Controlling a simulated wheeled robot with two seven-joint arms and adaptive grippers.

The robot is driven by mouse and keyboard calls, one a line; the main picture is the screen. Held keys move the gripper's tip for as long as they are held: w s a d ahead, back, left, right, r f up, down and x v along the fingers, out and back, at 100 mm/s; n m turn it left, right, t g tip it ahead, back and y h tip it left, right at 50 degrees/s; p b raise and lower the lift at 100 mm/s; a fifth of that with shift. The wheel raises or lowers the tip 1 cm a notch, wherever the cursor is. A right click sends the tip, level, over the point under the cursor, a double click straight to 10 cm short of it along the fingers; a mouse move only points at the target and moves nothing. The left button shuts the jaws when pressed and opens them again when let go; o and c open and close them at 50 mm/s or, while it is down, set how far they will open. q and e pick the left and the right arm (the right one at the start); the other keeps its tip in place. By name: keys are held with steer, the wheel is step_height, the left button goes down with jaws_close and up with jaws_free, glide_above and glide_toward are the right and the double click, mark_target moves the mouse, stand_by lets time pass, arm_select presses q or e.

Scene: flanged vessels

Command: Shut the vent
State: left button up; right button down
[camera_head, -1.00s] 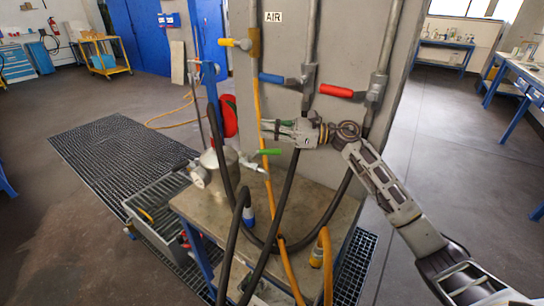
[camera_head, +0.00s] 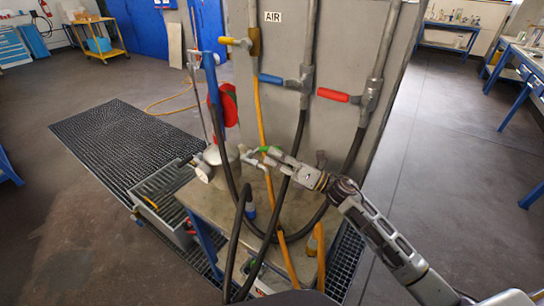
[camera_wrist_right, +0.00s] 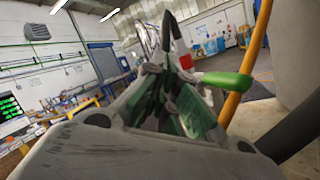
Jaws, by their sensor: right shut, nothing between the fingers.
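The vent valve has a green lever handle (camera_head: 263,149) and a silver body (camera_head: 254,161) on the side of the metal vessel (camera_head: 222,156). My right gripper (camera_head: 273,153) is shut and empty right at the green handle, partly covering it in the head view. In the right wrist view the green handle (camera_wrist_right: 228,80) lies crosswise just right of and beyond the closed fingertips (camera_wrist_right: 172,90) with their green pads. I cannot tell whether the fingers touch it. My left gripper is not in view.
A grey panel behind carries yellow (camera_head: 236,42), blue (camera_head: 270,79) and red (camera_head: 333,95) valve handles. Black hoses and a yellow hose (camera_head: 262,120) hang close around the vessel and bench (camera_head: 205,195). A grey crate (camera_head: 165,190) stands left. Open floor lies right.

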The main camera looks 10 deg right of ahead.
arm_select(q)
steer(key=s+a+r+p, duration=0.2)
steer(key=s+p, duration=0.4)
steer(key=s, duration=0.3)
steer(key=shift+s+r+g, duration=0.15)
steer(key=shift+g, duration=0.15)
arm_select(e)
steer(key=s+d+f+m+t+h, duration=0.4)
steer(key=s+f+m+h, duration=0.2)
steer(key=s+m, duration=0.3)
steer(key=shift+m+t+h, duration=0.4)
steer(key=shift+m+h, duration=0.5)
steer(key=shift+m, duration=1.4)
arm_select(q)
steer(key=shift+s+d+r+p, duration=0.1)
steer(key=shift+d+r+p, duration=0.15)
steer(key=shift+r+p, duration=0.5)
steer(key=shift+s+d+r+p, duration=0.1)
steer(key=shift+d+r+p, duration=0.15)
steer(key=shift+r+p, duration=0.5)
arm_select(e)
glide_toward(264, 150)
steer(key=shift+a+f+x, duration=0.2)
steer(key=shift+x, duration=1.1)
steer(key=shift+a+f+x, duration=0.15)
steer(key=shift+x, duration=1.15)
